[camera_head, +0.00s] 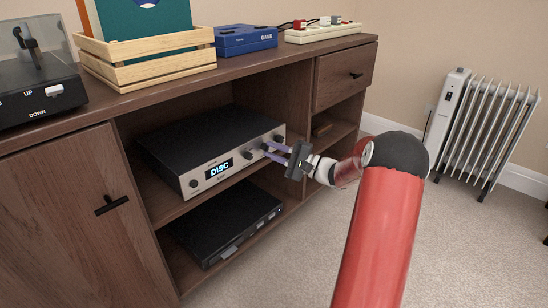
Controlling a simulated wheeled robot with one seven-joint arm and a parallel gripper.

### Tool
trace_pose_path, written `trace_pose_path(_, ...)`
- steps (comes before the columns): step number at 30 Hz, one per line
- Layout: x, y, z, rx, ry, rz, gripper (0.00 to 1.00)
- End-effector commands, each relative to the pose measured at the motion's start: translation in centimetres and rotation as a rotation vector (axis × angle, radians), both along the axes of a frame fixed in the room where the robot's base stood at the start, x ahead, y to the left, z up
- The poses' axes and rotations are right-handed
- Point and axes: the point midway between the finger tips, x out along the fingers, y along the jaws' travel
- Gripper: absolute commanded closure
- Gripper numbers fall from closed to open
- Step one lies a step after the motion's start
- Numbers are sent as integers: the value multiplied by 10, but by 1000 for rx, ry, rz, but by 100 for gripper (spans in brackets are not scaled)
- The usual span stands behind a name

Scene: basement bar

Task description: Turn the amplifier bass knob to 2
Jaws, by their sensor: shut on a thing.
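The amplifier (205,160) is a black box with a silver front, on the upper open shelf of the wooden cabinet. Its lit display (219,170) reads "DISC". One knob (193,183) is at the left of its front, and several small knobs are at the right, one of them a dark knob (247,154). My gripper (267,151) reaches the right part of the front, with its two purple fingers shut on one of these knobs. The fingers hide most of that knob, and its label and setting are too small to read.
A flat black device (225,222) lies on the shelf below. The cabinet (75,185) has a door at left and a drawer (345,76) at right. A wooden crate (150,62), a blue box (246,40) and a power strip (322,33) stand on top. A radiator (485,125) stands at right.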

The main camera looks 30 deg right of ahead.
Motion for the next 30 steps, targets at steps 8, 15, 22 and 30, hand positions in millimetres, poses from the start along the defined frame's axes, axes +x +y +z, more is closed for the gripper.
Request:
trace_pose_path(8, 0, 0, 0, -114, -41, 0, 100)
trace_pose_path(15, 0, 0, 1, -148, -53, 0, 100)
trace_pose_path(22, 0, -1, 1, -151, -54, -1, 100)
trace_pose_path(30, 0, 0, 1, -150, -53, 0, 65)
